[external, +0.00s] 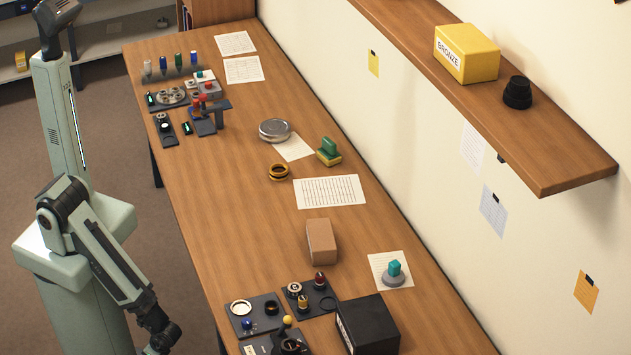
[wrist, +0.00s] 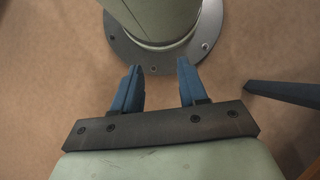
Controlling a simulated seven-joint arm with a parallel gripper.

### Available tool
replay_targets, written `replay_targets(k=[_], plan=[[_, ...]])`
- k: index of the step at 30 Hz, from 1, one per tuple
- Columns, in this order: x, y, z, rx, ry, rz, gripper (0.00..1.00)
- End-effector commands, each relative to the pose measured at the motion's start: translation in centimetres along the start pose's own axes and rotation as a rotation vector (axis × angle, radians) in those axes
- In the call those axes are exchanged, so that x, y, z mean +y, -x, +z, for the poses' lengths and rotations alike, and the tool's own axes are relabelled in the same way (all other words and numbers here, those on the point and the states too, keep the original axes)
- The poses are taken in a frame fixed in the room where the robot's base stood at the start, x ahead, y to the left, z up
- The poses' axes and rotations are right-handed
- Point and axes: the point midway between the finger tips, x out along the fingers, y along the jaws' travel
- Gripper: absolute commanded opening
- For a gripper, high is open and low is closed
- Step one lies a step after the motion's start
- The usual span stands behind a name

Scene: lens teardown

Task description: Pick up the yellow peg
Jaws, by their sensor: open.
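A small yellow round-topped piece (external: 287,319), which looks like the yellow peg, stands at the near end of the table in the external view. It is on a dark tray (external: 256,347) that the bottom edge of the picture cuts off, so its lower part is hard to make out. My gripper (wrist: 158,70) is open and empty in the wrist view, with two blue fingers apart above the floor. It points at my own round base, away from the table. In the external view my arm hangs left of the table and the gripper is out of frame.
Dark trays (external: 237,327) with rings and small parts surround the piece. A black box (external: 372,322) stands right of them, a brown block (external: 321,241) farther back. A wall shelf (external: 540,140) overhangs the right side. A dark table leg (wrist: 285,93) shows in the wrist view.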

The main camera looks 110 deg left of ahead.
Motion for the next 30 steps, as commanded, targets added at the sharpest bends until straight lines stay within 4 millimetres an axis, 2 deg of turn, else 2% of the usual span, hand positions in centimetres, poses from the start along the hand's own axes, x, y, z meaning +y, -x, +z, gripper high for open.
replay_targets(k=[8, 13, 21, 23, 26, 30], plan=[[0.0, 0.0, 0.0, 0.0, 0.0, 0.0, 0.43], [0.0, 0.0, 0.0, 0.0, 0.0, 0.0, 0.57], [0.0, 0.1, -0.4, 0.007, -0.005, -0.006, 0.57], [0.0, 0.5, -1.1, 0.024, -0.016, -0.021, 0.57], [0.0, 1.8, -3.7, 0.079, -0.053, -0.069, 0.57], [0.7, 5.2, -9.2, 0.207, -0.138, -0.175, 0.57]])
